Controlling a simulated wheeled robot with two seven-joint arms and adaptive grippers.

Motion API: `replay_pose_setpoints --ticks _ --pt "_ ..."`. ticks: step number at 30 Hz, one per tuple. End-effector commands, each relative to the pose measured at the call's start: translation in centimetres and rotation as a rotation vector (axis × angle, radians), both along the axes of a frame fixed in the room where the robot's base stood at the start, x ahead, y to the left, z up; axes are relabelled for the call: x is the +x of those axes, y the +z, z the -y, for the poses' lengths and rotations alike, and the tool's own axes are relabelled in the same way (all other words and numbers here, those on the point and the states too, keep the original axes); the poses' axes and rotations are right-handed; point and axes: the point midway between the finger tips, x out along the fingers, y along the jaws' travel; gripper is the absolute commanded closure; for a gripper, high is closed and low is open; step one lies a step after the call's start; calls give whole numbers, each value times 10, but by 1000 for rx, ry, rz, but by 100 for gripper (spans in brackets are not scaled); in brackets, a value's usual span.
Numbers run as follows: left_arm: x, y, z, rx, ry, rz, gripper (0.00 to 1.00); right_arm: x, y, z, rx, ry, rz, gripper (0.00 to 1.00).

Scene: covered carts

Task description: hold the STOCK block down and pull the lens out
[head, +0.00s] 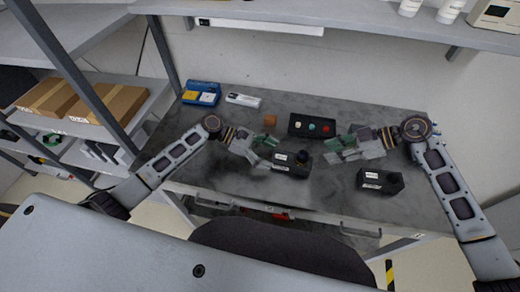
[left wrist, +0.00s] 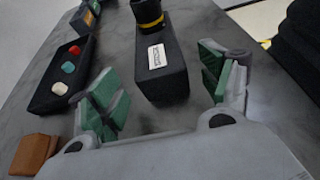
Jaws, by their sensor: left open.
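A black block (head: 290,165) with a white label stands near the middle of the table. A dark round lens (head: 303,155) sits at its right end. In the left wrist view the block (left wrist: 165,85) lies ahead between the fingers, and the lens (left wrist: 148,14) shows a yellow band at its far end. The label is too small to read surely. My left gripper (head: 270,153) is open at the block's left end, not closed on it; its fingers also show in the left wrist view (left wrist: 160,75). My right gripper (head: 329,151) looks open and empty, right of the block.
A second labelled black block (head: 380,181) stands at the right front. A black tray (head: 294,126) with red, green and white pieces lies behind. An orange block (head: 270,119), a blue bin (head: 202,87) and a white device (head: 243,100) are further left. The front middle is clear.

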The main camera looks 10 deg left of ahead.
Motion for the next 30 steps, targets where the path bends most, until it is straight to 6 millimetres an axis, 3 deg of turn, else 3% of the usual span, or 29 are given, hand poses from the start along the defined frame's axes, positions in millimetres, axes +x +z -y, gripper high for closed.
replay_pose_setpoints --ticks 10,23,30 --pt "0 -13 32 0 0 1 21 0 0 0 0 0 0 64" --pt "-1 -16 38 1 0 1 21 0 0 0 0 0 0 64" --pt "-1 -15 37 1 0 1 48 0 0 0 0 0 0 64"
